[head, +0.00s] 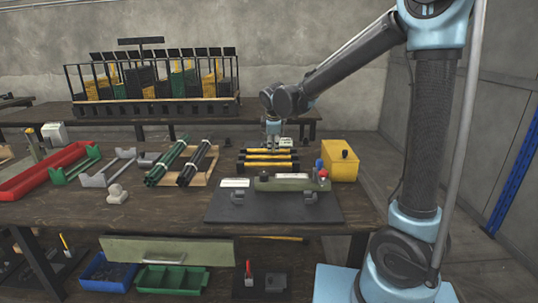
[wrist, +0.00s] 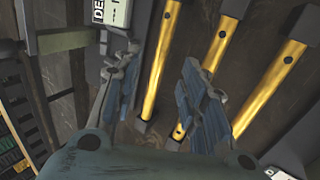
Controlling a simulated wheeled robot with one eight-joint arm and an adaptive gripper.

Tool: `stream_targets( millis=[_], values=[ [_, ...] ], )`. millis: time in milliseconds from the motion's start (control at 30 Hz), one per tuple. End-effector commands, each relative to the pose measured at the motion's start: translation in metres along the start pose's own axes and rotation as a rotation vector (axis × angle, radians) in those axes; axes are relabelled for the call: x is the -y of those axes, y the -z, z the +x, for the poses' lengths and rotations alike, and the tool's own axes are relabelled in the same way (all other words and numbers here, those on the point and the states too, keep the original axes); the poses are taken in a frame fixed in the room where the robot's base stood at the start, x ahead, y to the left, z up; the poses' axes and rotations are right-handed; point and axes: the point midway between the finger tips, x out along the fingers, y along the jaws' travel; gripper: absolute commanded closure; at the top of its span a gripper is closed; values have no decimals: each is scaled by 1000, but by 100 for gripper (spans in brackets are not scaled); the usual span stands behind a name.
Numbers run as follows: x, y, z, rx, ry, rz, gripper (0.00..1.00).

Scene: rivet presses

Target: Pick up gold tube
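Three gold tubes with dark ends lie side by side on the table in the head view, below my gripper (head: 273,138). In the wrist view, the left gold tube (wrist: 157,66) runs between the two fingers of my gripper (wrist: 160,58). The middle gold tube (wrist: 222,42) passes behind the right finger and is partly hidden by it. The right gold tube (wrist: 268,88) lies outside the right finger. My gripper is open and empty, with its fingers apart. I cannot tell how far above the tubes the fingertips are.
A yellow box (head: 341,164) stands right of the tubes. A green press fixture (head: 290,184) on a dark plate (head: 290,211) is in front. Dark green tubes (head: 172,163) and black tubes (head: 197,163) lie to the left. A rack (head: 150,84) stands on the table behind.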

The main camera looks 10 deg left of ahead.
Motion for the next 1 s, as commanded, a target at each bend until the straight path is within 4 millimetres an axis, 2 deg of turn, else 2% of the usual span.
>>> stream_targets(
  millis=[233, 600, 933, 967, 1000],
  values=[
    [0, 0, 12, 0, 0, 0, 61],
    [0, 1, 52, 0, -1, 1, 61],
    [0, 1, 57, 0, 0, 0, 61],
    [0, 1, 57, 0, 0, 0, 63],
    [0, 1, 57, 0, 0, 0, 72]
  ],
)
